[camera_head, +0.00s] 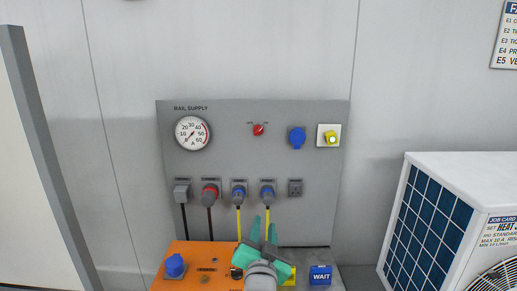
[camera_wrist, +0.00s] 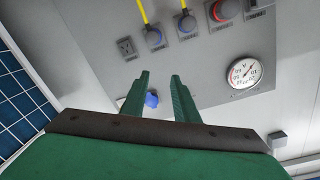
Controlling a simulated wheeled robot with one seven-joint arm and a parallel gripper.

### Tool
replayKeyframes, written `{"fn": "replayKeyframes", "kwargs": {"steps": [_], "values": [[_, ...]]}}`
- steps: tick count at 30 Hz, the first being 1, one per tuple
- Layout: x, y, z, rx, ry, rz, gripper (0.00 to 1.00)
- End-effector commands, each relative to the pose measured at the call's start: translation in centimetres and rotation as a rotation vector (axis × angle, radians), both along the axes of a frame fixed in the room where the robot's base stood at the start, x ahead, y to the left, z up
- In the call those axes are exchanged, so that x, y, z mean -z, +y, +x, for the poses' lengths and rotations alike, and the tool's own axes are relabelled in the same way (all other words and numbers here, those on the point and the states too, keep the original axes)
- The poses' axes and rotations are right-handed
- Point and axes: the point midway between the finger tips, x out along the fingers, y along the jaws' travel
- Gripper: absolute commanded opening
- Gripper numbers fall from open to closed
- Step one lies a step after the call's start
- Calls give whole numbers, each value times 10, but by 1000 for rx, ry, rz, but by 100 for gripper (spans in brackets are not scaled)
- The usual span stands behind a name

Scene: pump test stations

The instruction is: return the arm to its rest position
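My gripper (camera_head: 264,229) shows at the bottom centre of the head view, in front of the lower edge of the grey RAIL SUPPLY panel (camera_head: 225,235). In the wrist view its two green fingers (camera_wrist: 160,76) stand apart with nothing between them. A blue round socket (camera_wrist: 151,100) shows in the background beyond the fingers, on the panel. My arm hides part of the orange unit (camera_head: 211,249) below the panel.
The panel carries a gauge (camera_head: 193,133), a red switch (camera_head: 258,130), a yellow switch (camera_head: 331,138) and several plugs with hanging cables. A blue WAIT block (camera_head: 320,275) is right of my gripper. A white unit (camera_head: 460,180) stands at right.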

Motion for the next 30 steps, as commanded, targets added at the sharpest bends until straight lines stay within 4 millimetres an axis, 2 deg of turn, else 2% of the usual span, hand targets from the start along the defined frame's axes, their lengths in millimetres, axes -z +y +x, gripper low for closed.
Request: {"fn": "replayKeyframes", "kwargs": {"steps": [1, 3, 8, 15, 24, 30], "values": [[23, -2, -6, 1, 14, -27, 27], [47, -5, -16, 3, 20, -62, 27], [100, -7, -42, -4, 39, -140, 27], [171, -11, -93, -21, 65, -242, 27], [243, -11, -173, -53, 100, -344, 27], [278, -9, -233, -77, 123, -396, 27]]}}
